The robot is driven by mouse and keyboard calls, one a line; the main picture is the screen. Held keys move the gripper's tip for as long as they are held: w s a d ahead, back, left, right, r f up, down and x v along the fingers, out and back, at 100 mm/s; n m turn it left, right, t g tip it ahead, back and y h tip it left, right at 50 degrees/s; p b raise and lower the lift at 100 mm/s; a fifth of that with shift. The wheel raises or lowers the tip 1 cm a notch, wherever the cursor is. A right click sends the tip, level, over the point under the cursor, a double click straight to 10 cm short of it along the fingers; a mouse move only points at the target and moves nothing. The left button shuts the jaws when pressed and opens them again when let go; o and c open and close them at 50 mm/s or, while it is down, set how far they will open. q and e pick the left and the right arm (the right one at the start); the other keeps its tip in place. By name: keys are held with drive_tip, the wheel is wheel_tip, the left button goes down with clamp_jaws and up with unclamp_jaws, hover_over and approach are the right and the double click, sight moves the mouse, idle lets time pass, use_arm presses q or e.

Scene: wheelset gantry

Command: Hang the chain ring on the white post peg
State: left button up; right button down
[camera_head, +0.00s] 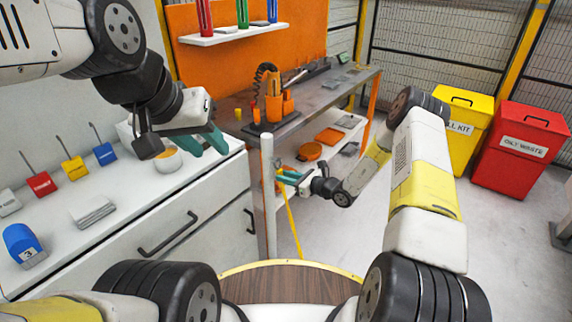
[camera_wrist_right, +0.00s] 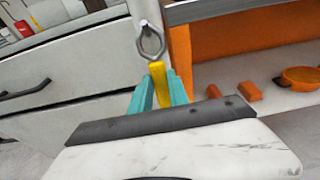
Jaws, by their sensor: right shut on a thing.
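The white post (camera_head: 267,190) stands upright at the corner of the white cabinet, and part of it shows in the right wrist view (camera_wrist_right: 143,10). My right gripper (camera_head: 283,178) is beside the post, shut on the yellow chain end (camera_wrist_right: 158,84) between its teal fingers. The grey metal ring (camera_wrist_right: 151,43) sticks out past the fingertips and overlaps the post in the right wrist view. I cannot tell whether it touches the post or a peg. My left gripper (camera_head: 203,142) is open and empty above the white counter.
A grey workbench (camera_head: 335,92) with orange parts stands behind the post. Yellow (camera_head: 461,140) and red (camera_head: 512,160) bins stand right. Floor before them is clear.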

drive_tip(key=shift+f, duration=0.15)
drive_tip(key=c, duration=1.2)
unclamp_jaws()
drive_tip(key=v, duration=0.7)
drive_tip(key=s+a+r+n+g+h, duration=0.15)
drive_tip(key=s+r+n+g, duration=0.25)
drive_tip(key=s+r+n, duration=0.55)
drive_tip(key=s+a+r+n+g, duration=0.2)
drive_tip(key=s+r+n+g, duration=0.25)
drive_tip(key=r, duration=0.95)
drive_tip(key=shift+s+d+r+n+t+h, duration=0.9)
drive_tip(key=shift+s+d+r+n+h, duration=0.9)
drive_tip(key=shift+s, duration=1.25)
drive_tip(key=shift+s+d+r+n+t+h, duration=1.05)
drive_tip(key=shift+s+d+r+n, duration=1.35)
drive_tip(key=shift+s, duration=0.65)
drive_tip(key=shift+s+d+r+n+t+h, duration=0.8)
drive_tip(key=shift+s+d+r+n+h, duration=1.1)
drive_tip(key=shift+s, duration=1.2)
